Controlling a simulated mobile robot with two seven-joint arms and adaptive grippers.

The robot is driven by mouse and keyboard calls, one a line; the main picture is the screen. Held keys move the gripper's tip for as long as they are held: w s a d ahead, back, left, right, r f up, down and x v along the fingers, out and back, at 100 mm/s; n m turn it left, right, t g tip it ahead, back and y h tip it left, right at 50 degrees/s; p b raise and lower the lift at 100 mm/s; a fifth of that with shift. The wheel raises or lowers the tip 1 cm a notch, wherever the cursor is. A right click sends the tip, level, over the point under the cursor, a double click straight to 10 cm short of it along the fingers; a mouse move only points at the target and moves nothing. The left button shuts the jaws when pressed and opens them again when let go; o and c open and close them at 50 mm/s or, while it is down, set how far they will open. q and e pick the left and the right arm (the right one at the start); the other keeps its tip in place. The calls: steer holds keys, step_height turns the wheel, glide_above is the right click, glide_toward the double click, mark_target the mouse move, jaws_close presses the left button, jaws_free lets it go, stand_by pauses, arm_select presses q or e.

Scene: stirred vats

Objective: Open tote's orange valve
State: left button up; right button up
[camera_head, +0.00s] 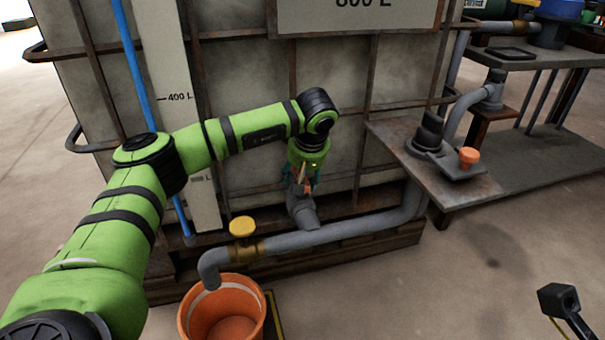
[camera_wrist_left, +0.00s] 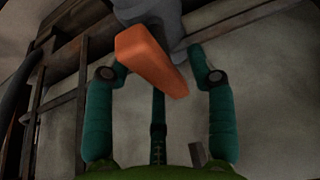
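The tote (camera_head: 240,90) is a large pale tank in a rusty metal cage. Its orange valve handle (camera_wrist_left: 150,58) sits on a grey valve body (camera_head: 303,212) low on the tote's front. My left gripper (camera_head: 301,184) reaches down to this valve, and in the head view it hides most of the handle. My right gripper is not in view.
A grey pipe (camera_head: 330,236) with a yellow valve (camera_head: 242,227) runs along the tote's base and ends above an orange bucket (camera_head: 186,318). A low bench (camera_head: 455,190) at the right carries another orange knob (camera_head: 469,156). The floor at front right is mostly clear.

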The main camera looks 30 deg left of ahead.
arm_select(q)
steer(key=v, duration=1.2)
stand_by(0.3)
